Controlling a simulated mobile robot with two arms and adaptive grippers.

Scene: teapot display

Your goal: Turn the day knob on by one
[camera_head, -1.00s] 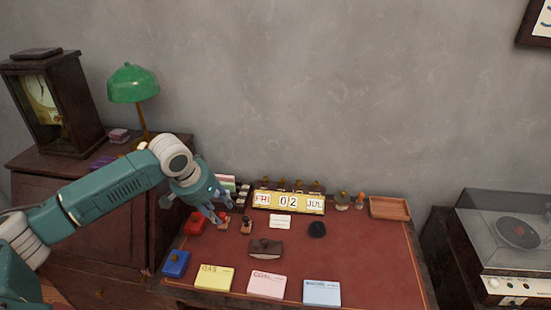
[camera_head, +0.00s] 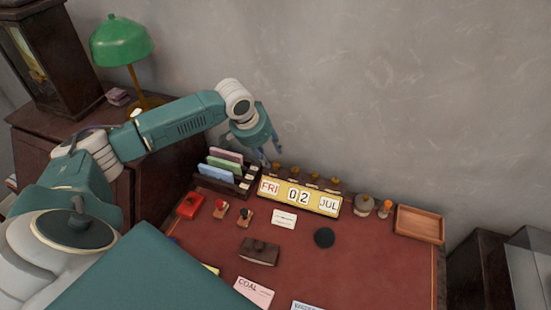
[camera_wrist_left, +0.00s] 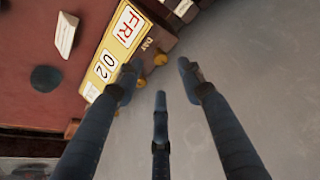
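The calendar (camera_head: 299,209) is a yellow-faced block reading FRI 02 JUL on the desk, with small brass knobs along its top. In the left wrist view the calendar (camera_wrist_left: 110,46) is tilted, with FRI beside the word DAY. The brass day knob (camera_wrist_left: 160,58) shows beside that label; a second brass knob (camera_wrist_left: 141,83) is partly behind a finger. My left gripper (camera_head: 272,155) is above and behind the calendar's left end. In the wrist view its three dark fingers (camera_wrist_left: 157,76) are spread and empty near the knobs; contact cannot be told. My right gripper is not in view.
A card rack (camera_head: 227,178) stands left of the calendar, close to my left gripper. Stamps (camera_head: 245,216), a black round pad (camera_head: 324,237) and a brown blotter (camera_head: 260,251) lie in front. A wooden tray (camera_head: 419,224) is at right. The grey wall is close behind.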

